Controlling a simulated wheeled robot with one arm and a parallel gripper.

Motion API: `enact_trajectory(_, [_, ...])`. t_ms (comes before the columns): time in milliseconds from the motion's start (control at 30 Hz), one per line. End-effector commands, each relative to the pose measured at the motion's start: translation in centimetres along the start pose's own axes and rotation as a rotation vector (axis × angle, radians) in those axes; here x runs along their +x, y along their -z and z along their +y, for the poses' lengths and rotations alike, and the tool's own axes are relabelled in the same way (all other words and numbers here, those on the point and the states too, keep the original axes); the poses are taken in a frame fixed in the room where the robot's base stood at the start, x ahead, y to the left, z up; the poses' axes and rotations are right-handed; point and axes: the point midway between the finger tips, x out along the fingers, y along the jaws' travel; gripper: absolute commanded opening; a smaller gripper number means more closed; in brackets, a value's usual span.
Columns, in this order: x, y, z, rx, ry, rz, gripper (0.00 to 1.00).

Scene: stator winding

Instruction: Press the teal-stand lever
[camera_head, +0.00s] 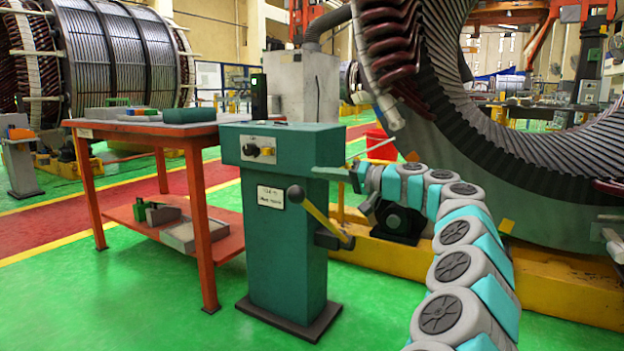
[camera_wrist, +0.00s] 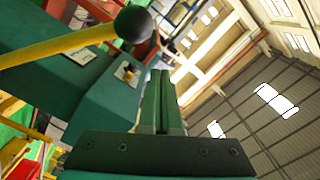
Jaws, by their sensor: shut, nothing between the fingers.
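The teal stand (camera_head: 285,235) is upright on the green floor in the head view, with a dark knob on its front panel. Its lever (camera_head: 325,217) is a yellow rod with a black ball (camera_head: 296,194), sloping from the ball at upper left down to a pivot at lower right. My gripper (camera_head: 316,170) is beside the stand's top right, above the lever. In the wrist view the shut, empty fingers (camera_wrist: 160,75) point up the picture. The yellow lever (camera_wrist: 60,46) and its black ball (camera_wrist: 133,24) show above and left of them, apart in the picture. The stand (camera_wrist: 110,110) is behind.
An orange table (camera_head: 85,125) with green and grey parts stands left of the stand. The large stator ring (camera_head: 560,150) on a yellow base (camera_head: 400,258) is behind my arm at right. Open green floor (camera_head: 130,300) lies in front.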

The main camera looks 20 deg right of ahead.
Motion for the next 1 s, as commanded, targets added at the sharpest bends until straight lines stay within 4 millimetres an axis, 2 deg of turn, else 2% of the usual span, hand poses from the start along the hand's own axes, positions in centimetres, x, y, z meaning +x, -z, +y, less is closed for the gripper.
enact_trajectory(100, [-2.8, 0.4, -0.3, -0.001, 0.0, 0.009, 0.0])
enact_trajectory(200, [-4.6, 0.5, -0.5, -0.004, 0.001, 0.01, 0.0])
enact_trajectory(400, [-6.9, 0.7, -0.6, -0.006, -0.001, 0.012, 0.0])
enact_trajectory(1000, [-7.5, 0.8, -0.6, -0.007, -0.002, 0.014, 0.0])
